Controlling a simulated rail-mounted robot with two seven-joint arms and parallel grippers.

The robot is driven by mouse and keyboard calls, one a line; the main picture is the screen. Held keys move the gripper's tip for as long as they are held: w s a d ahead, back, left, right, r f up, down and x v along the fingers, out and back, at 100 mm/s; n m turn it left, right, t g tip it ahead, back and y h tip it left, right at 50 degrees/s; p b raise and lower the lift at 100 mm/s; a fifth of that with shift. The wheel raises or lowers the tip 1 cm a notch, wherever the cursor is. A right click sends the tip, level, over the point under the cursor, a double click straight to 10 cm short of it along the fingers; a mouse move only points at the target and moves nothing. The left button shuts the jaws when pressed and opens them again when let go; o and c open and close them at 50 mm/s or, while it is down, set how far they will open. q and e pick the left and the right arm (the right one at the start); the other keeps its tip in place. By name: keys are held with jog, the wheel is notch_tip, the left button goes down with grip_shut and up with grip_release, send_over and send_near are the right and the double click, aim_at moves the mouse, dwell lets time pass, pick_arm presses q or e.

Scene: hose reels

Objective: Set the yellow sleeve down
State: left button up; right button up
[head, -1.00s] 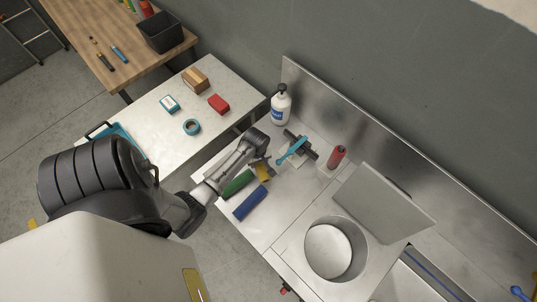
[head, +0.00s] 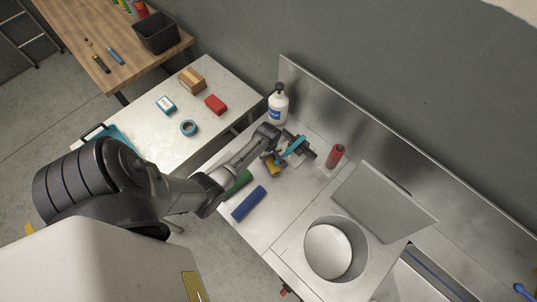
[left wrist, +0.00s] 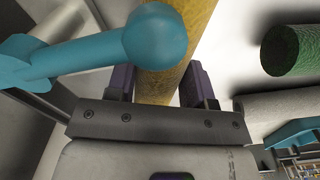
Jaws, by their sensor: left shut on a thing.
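The yellow sleeve (head: 271,168) is at my left gripper (head: 275,162), above the left part of the steel counter. In the left wrist view, the yellow sleeve (left wrist: 163,88) lies between the two dark fingers (left wrist: 158,84), which are shut on it. A teal rounded handle (left wrist: 155,40) crosses in front of the sleeve and hides part of it. I cannot tell whether the sleeve touches the counter. My right gripper is not in view.
A green sleeve (head: 239,183) and a blue sleeve (head: 249,203) lie nearby on the counter. The teal-handled tool (head: 292,150) is by a dark fixture (head: 304,150). A red cylinder (head: 335,156) and a pump bottle (head: 278,105) stand near the wall. Bare counter (head: 285,200) lies right of the blue sleeve.

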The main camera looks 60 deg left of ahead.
pick_arm(q)
jog(key=shift+f, duration=0.15)
jog(key=o, duration=0.9)
jog(key=shift+o, duration=0.2)
notch_tip(320, 180, up, 12)
jog(key=p, duration=0.1)
jog(key=s+d+r+m+t, duration=0.1)
jog(key=s+d+r+m, duration=0.4)
jog(key=s+d+m, duration=0.3)
jog(key=s+d+r+m+t, duration=0.2)
jog(key=s+d+r+m, duration=0.3)
jog(key=s+d+m, duration=0.4)
jog(key=d+m, duration=0.2)
jog(key=d, duration=0.4)
jog(key=shift+r+t, duration=0.3)
